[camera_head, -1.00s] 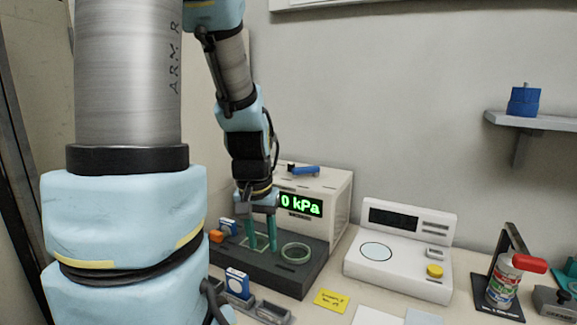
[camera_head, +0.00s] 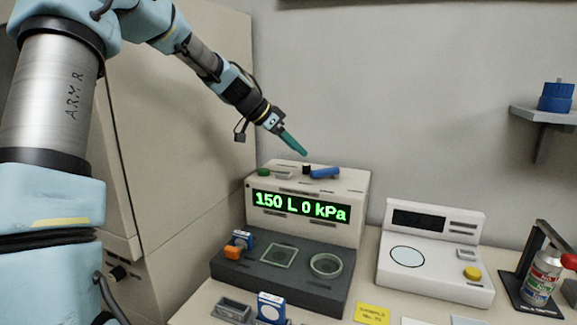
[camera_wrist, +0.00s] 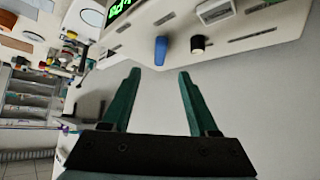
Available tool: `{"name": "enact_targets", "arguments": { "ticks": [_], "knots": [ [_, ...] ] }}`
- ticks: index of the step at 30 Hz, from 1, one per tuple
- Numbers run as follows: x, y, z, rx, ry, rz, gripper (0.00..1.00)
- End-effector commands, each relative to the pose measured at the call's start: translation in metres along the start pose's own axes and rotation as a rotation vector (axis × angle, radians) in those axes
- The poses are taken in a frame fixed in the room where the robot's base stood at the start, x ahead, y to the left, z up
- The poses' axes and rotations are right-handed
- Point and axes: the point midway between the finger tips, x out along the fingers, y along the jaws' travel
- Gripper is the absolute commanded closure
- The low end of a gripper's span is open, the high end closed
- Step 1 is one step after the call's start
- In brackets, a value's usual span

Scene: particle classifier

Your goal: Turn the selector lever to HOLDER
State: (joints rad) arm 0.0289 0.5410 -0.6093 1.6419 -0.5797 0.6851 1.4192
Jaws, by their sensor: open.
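The selector lever, a blue bar (camera_head: 325,173), lies on top of the cream classifier box (camera_head: 352,190), pointing right in the head view. A short black knob (camera_head: 306,169) sits at its left; I cannot tell whether they are joined. My gripper (camera_head: 303,152) is open and empty, tilted down just above the box top and close to the lever. In the wrist view the blue lever (camera_wrist: 161,50) shows beyond the gap between my open fingertips (camera_wrist: 160,72), with the black knob (camera_wrist: 198,44) to its right. The HOLDER marking cannot be read.
The box display (camera_head: 300,206) reads 150 L 0 kPa. A green button (camera_head: 264,172) is on the box top. The dark base (camera_head: 300,288) in front carries a round ring (camera_head: 325,265). A white scale (camera_head: 435,265) stands to the right. The wall is behind.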

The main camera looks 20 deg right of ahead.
Motion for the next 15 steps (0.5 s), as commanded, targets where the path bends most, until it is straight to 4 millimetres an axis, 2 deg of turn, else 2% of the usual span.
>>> {"name": "enact_targets", "arguments": {
  "ticks": [5, 15],
  "knots": [
    [0.018, 0.001, -0.004, 0.005, 0.004, 0.006, 0.40],
    [0.079, 0.002, -0.004, 0.005, 0.001, 0.006, 0.40]
  ]
}}
